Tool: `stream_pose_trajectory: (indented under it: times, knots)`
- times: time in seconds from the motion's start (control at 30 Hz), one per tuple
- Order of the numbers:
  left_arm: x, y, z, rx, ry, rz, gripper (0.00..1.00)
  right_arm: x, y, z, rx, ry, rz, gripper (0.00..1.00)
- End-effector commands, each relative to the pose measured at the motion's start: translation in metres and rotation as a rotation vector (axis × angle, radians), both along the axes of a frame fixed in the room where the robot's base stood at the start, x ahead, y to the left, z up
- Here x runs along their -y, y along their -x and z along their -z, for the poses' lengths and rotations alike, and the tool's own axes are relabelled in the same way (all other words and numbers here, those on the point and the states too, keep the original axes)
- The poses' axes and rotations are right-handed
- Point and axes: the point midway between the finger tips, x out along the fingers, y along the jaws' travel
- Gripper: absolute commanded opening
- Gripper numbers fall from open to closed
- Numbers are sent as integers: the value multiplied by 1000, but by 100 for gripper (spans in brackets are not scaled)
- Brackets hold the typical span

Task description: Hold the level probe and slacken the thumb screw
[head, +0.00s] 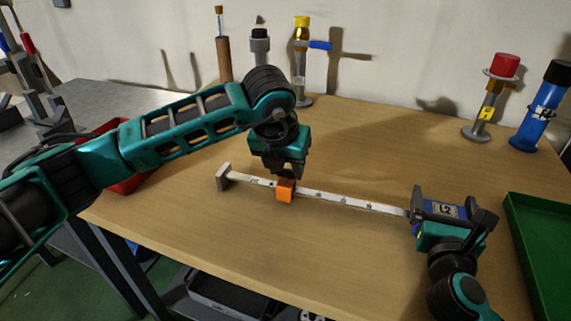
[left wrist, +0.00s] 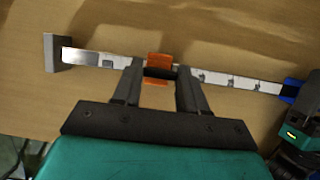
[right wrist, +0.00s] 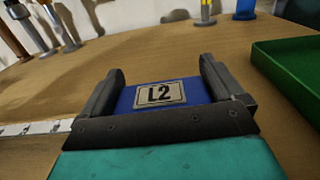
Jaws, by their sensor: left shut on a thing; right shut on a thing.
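The level probe is a long white marked strip (head: 335,199) with a grey end block (head: 224,177), an orange slider (head: 286,191) and a blue handle marked L2 (head: 440,208). It lies across over the wooden table. My left gripper (head: 291,174) comes down at the slider; in the left wrist view its fingers (left wrist: 160,80) flank a dark piece on the orange slider (left wrist: 159,61), apparently the thumb screw (left wrist: 160,72). My right gripper (head: 452,204) is shut on the blue handle, whose L2 label (right wrist: 160,93) shows between the fingers in the right wrist view.
Several stands and bottles line the table's back, including a yellow-topped one (head: 302,60), a red-capped one (head: 503,67) and a blue bottle (head: 540,110). A green tray (head: 540,240) lies at the right, a red bin (head: 130,183) at the left. The table front is clear.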

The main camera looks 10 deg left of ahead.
Motion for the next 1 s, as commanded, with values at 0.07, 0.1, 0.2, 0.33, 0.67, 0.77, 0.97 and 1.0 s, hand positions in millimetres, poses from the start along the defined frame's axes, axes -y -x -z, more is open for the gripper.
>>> stream_pose_trajectory:
  times: [0.07, 0.1, 0.2, 0.33, 0.67, 0.77, 0.97, 1.0]
  knots:
    - [0, 0, 0, 0, 0, -10, 12, 0, 0, 0, 0, 0, 0, 34]
    - [0, 0, 0, 0, 0, -14, 12, 0, 0, 0, 0, 0, 0, 34]
    - [1, 0, 0, 0, 2, -20, 12, 0, 0, 0, 0, 0, 0, 34]
    - [1, 0, 0, 1, 1, -21, 12, 0, 0, 0, 0, 0, 1, 34]
    - [1, 0, 0, 1, 2, -20, 55, 0, 0, 0, 0, 0, 1, 34]
    - [1, 0, 0, 1, 1, -19, 65, 0, 0, 0, 0, 0, 1, 34]
    - [0, 0, 0, 0, 0, -19, 68, 0, 0, 0, 0, 0, 1, 34]
    - [0, 0, 0, 0, 0, -19, 68, 0, 0, 0, 0, 0, 1, 34]
